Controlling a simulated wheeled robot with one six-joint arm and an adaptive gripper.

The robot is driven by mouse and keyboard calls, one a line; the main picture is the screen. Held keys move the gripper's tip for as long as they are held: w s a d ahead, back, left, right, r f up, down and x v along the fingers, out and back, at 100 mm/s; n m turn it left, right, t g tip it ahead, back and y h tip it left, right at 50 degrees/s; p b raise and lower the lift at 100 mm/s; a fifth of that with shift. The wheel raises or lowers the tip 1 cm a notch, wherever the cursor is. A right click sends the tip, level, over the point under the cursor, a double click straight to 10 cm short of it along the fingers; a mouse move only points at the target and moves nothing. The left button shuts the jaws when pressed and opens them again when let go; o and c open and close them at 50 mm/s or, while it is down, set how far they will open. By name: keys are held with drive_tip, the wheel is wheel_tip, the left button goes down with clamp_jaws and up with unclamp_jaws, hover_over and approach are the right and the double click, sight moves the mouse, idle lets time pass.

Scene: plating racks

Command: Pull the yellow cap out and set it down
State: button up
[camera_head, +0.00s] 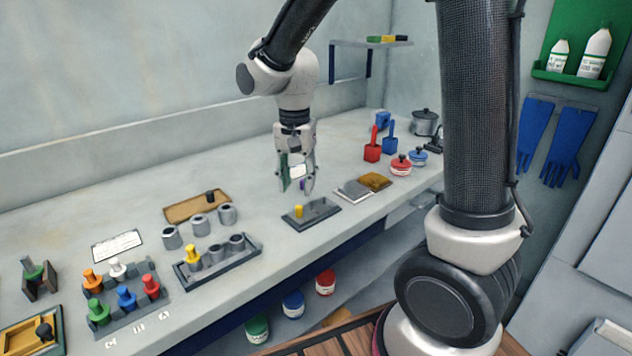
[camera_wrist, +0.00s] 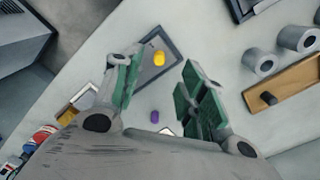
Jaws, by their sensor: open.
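A small yellow cap (camera_head: 298,211) stands upright on a flat dark grey plate (camera_head: 322,213) near the front of the bench. In the wrist view the yellow cap (camera_wrist: 159,58) shows between and beyond my fingers, on the plate (camera_wrist: 143,80). My gripper (camera_head: 297,189) is open and empty, pointing down above the bench, just behind and above the cap, apart from it. Its green-padded fingers also show in the wrist view (camera_wrist: 160,78). Another yellow piece (camera_head: 193,255) stands at the left end of a dark rack (camera_head: 222,266) with grey cylinders.
A small purple piece (camera_wrist: 155,117) lies on the bench near my gripper. Left are loose grey cylinders (camera_head: 198,225), a brown tray (camera_head: 190,209) and a block with coloured pegs (camera_head: 130,310). Right are grey and brown pads (camera_head: 353,190). Bare bench lies between rack and plate.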

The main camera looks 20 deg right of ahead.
sight(298, 207)
drive_tip(key=shift+w+f+m, duration=0.1)
drive_tip(key=shift+f+m, duration=0.05)
drive_tip(key=shift+m, duration=0.45)
wheel_tip(298, 207, down, 8)
drive_tip(key=shift+r, duration=0.2)
clamp_jaws()
drive_tip(key=c, duration=0.8)
unclamp_jaws()
clamp_jaws()
drive_tip(key=shift+r, duration=2.1)
